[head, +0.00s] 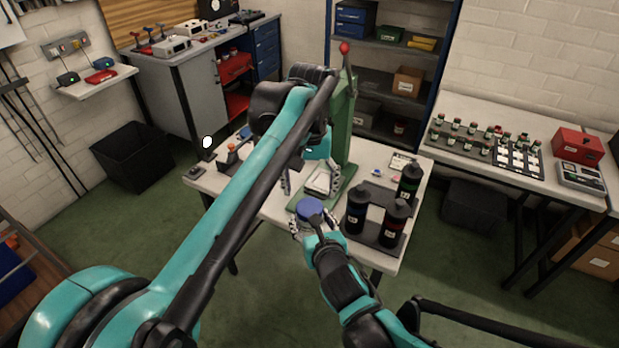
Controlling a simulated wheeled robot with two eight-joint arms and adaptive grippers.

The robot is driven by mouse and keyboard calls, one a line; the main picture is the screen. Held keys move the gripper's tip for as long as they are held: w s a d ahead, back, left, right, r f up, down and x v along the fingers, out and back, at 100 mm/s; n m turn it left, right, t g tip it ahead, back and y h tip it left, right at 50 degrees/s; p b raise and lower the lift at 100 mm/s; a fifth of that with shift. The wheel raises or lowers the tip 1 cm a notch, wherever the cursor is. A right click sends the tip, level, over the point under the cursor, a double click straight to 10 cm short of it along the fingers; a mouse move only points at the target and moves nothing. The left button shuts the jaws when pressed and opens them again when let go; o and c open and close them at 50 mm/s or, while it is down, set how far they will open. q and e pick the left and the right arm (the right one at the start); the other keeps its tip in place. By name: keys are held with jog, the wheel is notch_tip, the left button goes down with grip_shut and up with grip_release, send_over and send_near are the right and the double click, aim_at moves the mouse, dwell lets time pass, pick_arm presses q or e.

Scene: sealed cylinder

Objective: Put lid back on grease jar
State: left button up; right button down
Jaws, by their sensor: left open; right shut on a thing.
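A round blue lid-like thing (310,208) is near the front edge of the work table. My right gripper (314,224) is shut on it, with its fingers around its sides. I cannot tell whether a jar is under the blue top. My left gripper (310,184) is open and points down, just behind the blue thing. Between its fingers a pale, squarish thing (323,182) shows on the base of the green press (341,118). No open grease jar can be made out clearly; my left arm hides part of the table.
Several dark bottles (357,208) stand on a black tray at the table's right. An orange-topped tool (232,153) is at the left. The press column rises close behind my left gripper. Side benches hold other items.

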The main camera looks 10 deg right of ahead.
aim_at(310, 207)
pick_arm(q)
jog(key=shift+f, duration=2.55)
jog(key=c, duration=1.2)
jog(key=o, duration=1.3)
notch_tip(310, 207, up, 12)
jog(key=shift+r, duration=0.1)
